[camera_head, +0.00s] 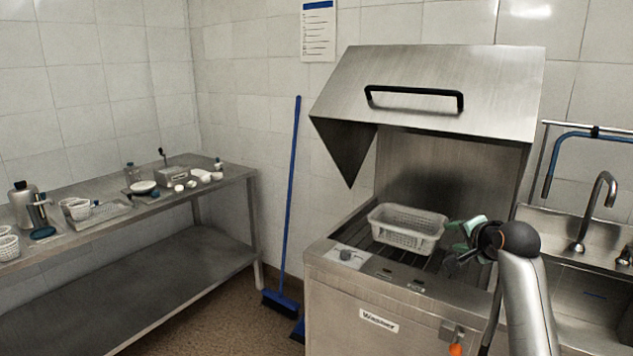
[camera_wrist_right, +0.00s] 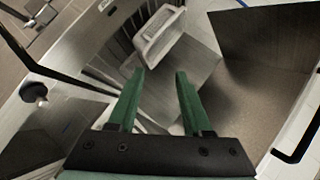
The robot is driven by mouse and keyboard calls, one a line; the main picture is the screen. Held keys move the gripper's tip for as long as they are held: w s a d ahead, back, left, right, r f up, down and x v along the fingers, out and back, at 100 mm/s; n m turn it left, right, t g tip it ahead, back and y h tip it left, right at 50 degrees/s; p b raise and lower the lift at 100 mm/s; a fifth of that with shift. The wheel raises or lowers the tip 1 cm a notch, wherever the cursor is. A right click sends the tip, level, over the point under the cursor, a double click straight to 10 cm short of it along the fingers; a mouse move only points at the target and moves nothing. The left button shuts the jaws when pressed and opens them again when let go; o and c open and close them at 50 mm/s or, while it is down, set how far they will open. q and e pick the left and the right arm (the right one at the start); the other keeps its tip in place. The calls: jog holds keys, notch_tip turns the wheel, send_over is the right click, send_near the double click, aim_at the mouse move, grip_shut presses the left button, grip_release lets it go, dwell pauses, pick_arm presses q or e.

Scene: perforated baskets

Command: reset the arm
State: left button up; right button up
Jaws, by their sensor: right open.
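My right gripper (camera_head: 464,236) is at the right end of the open dishwasher, beside the perforated basket. In the right wrist view its two green fingers (camera_wrist_right: 160,88) are spread apart with nothing between them. A white perforated basket (camera_head: 407,238) stands upright on the slatted rack of the dishwasher. It also shows in the right wrist view (camera_wrist_right: 158,36), beyond the fingertips and apart from them. My left gripper is in neither view.
The dishwasher hood (camera_head: 430,95) is raised above the rack. A sink with a tap (camera_head: 597,205) is on the right. A steel table (camera_head: 150,205) on the left holds small baskets, a flask and other items. A blue broom (camera_head: 290,200) leans on the wall.

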jog(key=s+a+f+n+g, duration=0.1)
jog(key=s+a+f+n, duration=0.15)
jog(key=s+f, duration=0.45)
jog(key=s+a+f+n+p, duration=0.1)
jog(key=s+f+n, duration=0.2)
jog(key=f, duration=0.7)
jog(key=s+a+f+n+g, duration=0.1)
jog(key=s+f+n, duration=0.3)
jog(key=f, duration=0.5)
jog(key=s+a+f+n, duration=0.2)
jog(key=s+a+f, duration=0.1)
jog(key=s, duration=0.6)
jog(key=s+a+f+n+y+p, duration=0.1)
jog(key=s+a+f+n, duration=0.1)
jog(key=s, duration=0.8)
jog(key=s+a+f+n+g+y, duration=0.1)
jog(key=s+a+f, duration=0.3)
jog(key=s, duration=0.5)
jog(key=shift+s+f+n+p, duration=0.2)
jog(key=shift+f+n+p, duration=0.15)
jog(key=shift+n, duration=0.1)
